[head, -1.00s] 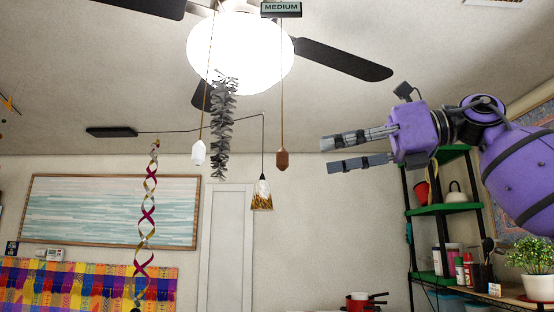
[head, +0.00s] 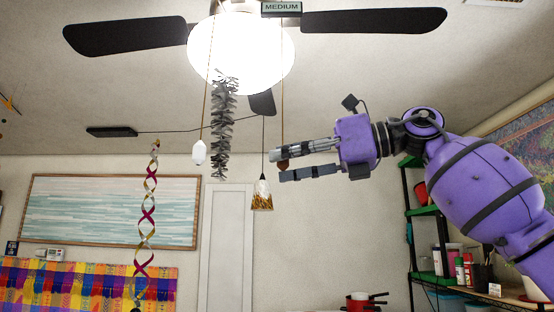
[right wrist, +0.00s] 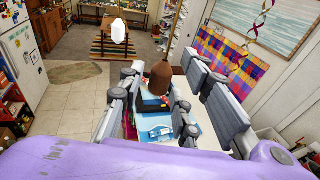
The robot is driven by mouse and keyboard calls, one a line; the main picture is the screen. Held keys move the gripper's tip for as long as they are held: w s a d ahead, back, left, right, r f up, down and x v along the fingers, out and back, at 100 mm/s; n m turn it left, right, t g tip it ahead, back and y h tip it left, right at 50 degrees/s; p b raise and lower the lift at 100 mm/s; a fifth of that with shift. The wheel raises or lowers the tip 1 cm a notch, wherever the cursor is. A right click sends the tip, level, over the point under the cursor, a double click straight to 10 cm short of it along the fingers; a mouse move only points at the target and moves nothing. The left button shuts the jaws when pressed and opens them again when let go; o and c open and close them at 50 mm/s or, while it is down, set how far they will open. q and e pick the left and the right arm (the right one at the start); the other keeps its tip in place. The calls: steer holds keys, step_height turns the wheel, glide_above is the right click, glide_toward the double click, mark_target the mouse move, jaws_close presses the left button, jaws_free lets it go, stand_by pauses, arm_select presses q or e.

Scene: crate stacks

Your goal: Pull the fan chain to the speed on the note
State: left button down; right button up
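The lit ceiling fan (head: 240,55) hangs at the top of the head view with a sign reading MEDIUM (head: 282,8) beside its lamp. One pull chain ends in a brown fob (head: 284,164); another ends in a white fob (head: 198,153). My right gripper (head: 279,165) is open, its fingertips above and below the brown fob in the head view. The right wrist view shows the brown fob (right wrist: 160,77) between the spread fingers, with gaps at its sides. The white fob (right wrist: 118,31) hangs farther off there. My left gripper is out of view. I see no readable note.
A grey ruffled streamer (head: 222,125) hangs close to the white fob. A pendant lamp (head: 262,194) hangs below the brown fob, and a twisted ribbon (head: 148,215) hangs farther left. A shelf rack (head: 425,211) stands at the right, with a small unreadable card (head: 495,290) near it.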

steer(key=c, duration=0.7)
steer(key=shift+f, duration=0.85)
steer(key=o, duration=0.9)
steer(key=shift+d, duration=0.1)
steer(key=v, duration=1.2)
